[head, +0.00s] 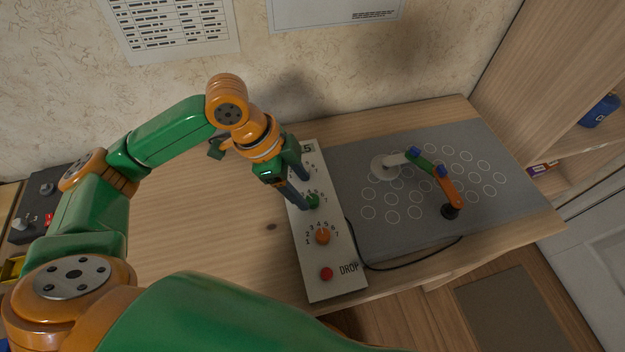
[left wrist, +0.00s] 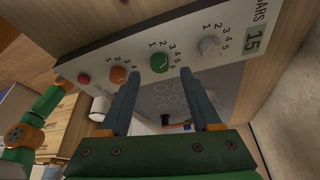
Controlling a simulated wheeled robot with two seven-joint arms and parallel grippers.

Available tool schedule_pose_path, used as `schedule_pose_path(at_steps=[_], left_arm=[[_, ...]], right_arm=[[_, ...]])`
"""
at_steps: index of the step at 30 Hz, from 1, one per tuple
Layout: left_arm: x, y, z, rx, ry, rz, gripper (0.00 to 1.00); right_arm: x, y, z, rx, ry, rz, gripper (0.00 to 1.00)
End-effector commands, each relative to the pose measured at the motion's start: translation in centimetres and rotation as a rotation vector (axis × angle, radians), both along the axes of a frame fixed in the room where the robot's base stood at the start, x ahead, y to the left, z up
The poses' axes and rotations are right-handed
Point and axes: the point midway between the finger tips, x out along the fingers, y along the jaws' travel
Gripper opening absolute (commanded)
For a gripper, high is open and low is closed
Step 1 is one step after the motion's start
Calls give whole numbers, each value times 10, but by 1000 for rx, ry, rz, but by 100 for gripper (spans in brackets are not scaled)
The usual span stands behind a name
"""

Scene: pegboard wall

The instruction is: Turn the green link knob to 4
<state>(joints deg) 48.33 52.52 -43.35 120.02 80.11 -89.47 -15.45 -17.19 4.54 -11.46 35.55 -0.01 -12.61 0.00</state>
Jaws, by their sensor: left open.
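The green knob (head: 313,201) sits in the middle of a light control panel (head: 315,271) on the table, with a number scale around it. In the left wrist view the green knob (left wrist: 160,62) shows between the fingertips. Its pointer is too small to read surely. My left gripper (head: 304,193) is open, its fingers reaching down at the knob from the left. In the left wrist view the left gripper (left wrist: 160,72) has one finger on each side of the knob, with gaps visible; contact cannot be told. My right gripper is not in view.
An orange knob (head: 322,236) and a red button (head: 326,274) sit nearer on the panel; a grey knob (left wrist: 209,46) sits on the other side. A small jointed arm (head: 447,187) stands on a grey mat (head: 400,239) to the right. Bare wood lies left.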

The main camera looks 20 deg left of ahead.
Motion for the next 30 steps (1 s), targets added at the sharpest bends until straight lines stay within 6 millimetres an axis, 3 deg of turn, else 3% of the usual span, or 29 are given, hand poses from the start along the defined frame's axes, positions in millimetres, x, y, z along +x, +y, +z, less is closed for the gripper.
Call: schedule_pose_path(at_steps=[3,6,14,21,30], left_arm=[[2,-8,-22,-2,3,0,64],[4,-12,-32,-1,1,0,64],[5,-13,-35,0,-2,1,64],[5,-13,-34,-1,-1,0,2],[5,-13,-33,0,1,-22,0]], right_arm=[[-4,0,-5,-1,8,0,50],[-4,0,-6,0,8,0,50],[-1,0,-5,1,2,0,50],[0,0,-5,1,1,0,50],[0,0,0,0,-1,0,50]])
